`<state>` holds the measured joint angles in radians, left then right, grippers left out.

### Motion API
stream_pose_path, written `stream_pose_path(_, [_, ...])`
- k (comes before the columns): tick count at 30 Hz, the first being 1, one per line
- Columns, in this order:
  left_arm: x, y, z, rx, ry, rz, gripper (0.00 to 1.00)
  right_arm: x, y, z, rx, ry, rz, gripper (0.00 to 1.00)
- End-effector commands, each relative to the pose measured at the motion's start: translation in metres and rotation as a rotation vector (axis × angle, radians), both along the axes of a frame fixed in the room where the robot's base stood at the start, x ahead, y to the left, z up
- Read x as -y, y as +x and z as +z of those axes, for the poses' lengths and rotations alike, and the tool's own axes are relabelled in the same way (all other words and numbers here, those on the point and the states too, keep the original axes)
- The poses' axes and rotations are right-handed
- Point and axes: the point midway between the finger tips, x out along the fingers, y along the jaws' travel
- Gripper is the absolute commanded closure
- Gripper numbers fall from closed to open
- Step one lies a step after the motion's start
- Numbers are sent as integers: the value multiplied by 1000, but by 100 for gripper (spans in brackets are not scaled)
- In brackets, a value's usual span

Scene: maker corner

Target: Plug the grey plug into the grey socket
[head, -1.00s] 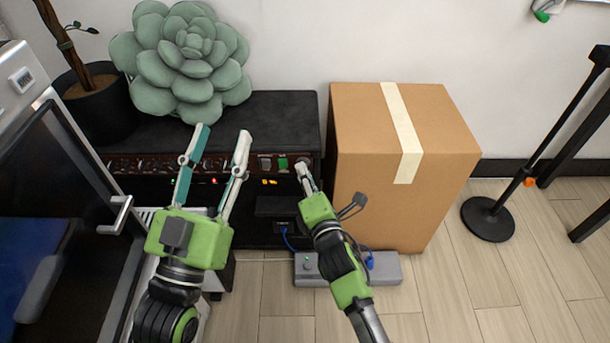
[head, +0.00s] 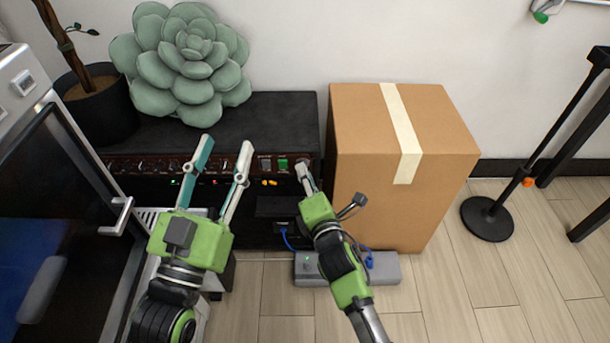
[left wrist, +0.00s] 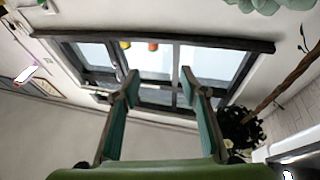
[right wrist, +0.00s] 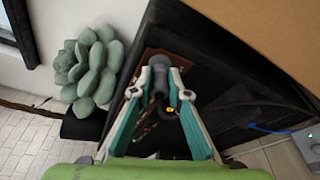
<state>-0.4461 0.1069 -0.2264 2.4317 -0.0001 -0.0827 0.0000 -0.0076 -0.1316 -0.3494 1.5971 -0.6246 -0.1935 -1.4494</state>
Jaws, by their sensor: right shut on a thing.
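My right gripper (head: 303,171) is at the right end of the black amplifier's front panel, near the cardboard box. In the right wrist view it is shut on a dark grey plug (right wrist: 160,74), held between the fingertips, with a dark bent part below it. The plug points toward the panel; I cannot tell whether it touches or is inside anything. The grey socket cannot be made out, and the gripper covers that end of the panel in the head view. My left gripper (head: 226,145) is open and empty in front of the panel's left half.
The amplifier (head: 275,115) carries a green succulent (head: 190,65). A cardboard box (head: 410,205) stands close on the right. A grey power strip (head: 385,268) with a blue plug lies on the floor. A glass-door appliance (head: 70,200) stands left. Floor at front right is clear.

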Motion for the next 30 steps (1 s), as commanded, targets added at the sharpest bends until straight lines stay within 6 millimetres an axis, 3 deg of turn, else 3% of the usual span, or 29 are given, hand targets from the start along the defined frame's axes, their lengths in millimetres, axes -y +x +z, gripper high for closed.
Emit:
stream_pose_path(12, [0,3,-10,-51,13,2,60,1,0,0,-2,0,-1,100])
stream_pose_path(30, [0,3,-8,-44,14,2,60,0,0,0,-2,0,-1,100])
